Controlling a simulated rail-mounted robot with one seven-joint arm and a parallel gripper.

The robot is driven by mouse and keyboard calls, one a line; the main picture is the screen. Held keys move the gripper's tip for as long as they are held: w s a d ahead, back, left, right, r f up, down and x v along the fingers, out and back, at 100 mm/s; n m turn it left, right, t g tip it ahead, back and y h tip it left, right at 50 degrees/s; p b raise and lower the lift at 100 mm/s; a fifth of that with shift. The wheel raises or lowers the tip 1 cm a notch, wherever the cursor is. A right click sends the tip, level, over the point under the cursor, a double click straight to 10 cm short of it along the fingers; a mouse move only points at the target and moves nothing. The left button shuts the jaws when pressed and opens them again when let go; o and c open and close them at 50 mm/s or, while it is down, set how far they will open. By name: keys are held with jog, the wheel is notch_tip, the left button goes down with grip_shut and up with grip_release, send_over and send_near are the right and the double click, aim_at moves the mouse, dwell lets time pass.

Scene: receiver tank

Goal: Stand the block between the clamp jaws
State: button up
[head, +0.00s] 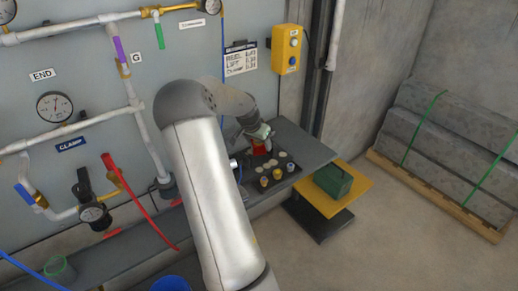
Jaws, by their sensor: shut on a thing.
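My gripper (260,141) is at the far right part of the bench, over a dark mat. It is small in view and partly hidden by my arm. A red piece (260,149) shows right at its fingers; I cannot tell its full shape or whether it is the block. A blue "CLAMP" label (72,144) is on the wall at the left.
The dark mat (280,181) holds several small round pieces. A green box (333,180) sits on a yellow stand at the right. Pipes, a red hose (141,204) and a green cup (59,268) line the left. A blue container (172,284) is at the bottom.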

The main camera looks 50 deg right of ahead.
aim_at(259, 149)
jog(key=shift+d+f+p, duration=0.15)
jog(key=shift+f, duration=0.85)
jog(key=shift+d+f+p, duration=0.15)
jog(key=shift+f, duration=0.8)
jog(key=o, duration=1.2)
jog(key=shift+c, duration=0.2)
jog(key=shift+r, duration=0.15)
jog(key=v, duration=1.2)
jog(key=a+n+t+y, duration=0.1)
jog(key=a+n+y, duration=0.25)
jog(key=a, duration=1.35)
jog(key=s+a+r+n+y, duration=0.25)
jog(key=a+n, duration=0.35)
jog(key=a, duration=0.9)
jog(key=s+a+f+n+g+h, duration=0.1)
jog(key=s+a+n, duration=0.6)
jog(key=s+a, duration=0.6)
jog(key=shift+s+a+n+b, duration=0.25)
jog(key=shift+s+n+b, duration=0.1)
jog(key=shift+s, duration=0.5)
